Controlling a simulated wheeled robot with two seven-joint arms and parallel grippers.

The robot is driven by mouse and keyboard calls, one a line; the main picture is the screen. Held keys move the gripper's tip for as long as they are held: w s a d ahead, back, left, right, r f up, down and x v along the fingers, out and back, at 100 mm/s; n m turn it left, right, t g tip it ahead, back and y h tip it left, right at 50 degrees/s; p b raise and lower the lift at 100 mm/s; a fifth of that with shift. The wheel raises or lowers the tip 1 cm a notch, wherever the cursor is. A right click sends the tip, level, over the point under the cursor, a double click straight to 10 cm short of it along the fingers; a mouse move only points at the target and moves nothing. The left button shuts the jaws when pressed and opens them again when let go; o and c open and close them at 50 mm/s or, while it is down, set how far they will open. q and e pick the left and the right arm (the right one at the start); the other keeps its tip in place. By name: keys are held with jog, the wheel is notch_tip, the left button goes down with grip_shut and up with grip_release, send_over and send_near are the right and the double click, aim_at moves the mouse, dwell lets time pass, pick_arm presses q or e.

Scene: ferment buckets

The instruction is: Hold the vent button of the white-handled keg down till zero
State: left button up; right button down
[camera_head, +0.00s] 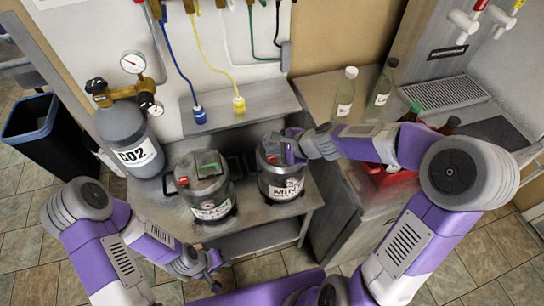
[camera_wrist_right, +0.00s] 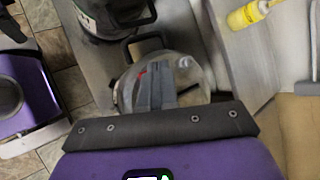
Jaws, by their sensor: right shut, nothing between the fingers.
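Two grey kegs stand side by side on the low steel bench: one labelled PEACH (camera_head: 211,210) with a green display on its lid, and one labelled MINT (camera_head: 281,190) to its right. Both show dark handles; I cannot tell which keg is linked to a white handle. My right gripper (camera_head: 291,149) is over the MINT keg's lid. In the right wrist view its fingers (camera_wrist_right: 155,85) are shut and empty above the round lid (camera_wrist_right: 197,75), beside a small red part; they hide the vent button, and contact is unclear. My left gripper (camera_head: 217,273) is open and empty, low in front of the bench.
A grey CO2 cylinder (camera_head: 132,140) with gauges stands left of the kegs. Blue and yellow hose ends (camera_head: 239,103) rest on the shelf behind. Bottles (camera_head: 346,92) stand on the right counter near a red tray (camera_head: 395,177). Tap handles (camera_head: 463,20) are top right.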

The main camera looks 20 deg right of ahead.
aim_at(274, 159)
dwell(0.7)
jog(key=shift+f+b, duration=0.45)
jog(key=shift+f+b, duration=0.6)
dwell(0.6)
jog(key=shift+r, duration=0.1)
dwell(4.4)
jog(key=shift+r+p, duration=0.95)
notch_tip(274, 159, up, 5)
jog(key=p, duration=0.4)
jog(key=shift+r+p, duration=0.1)
jog(key=shift+p, duration=0.3)
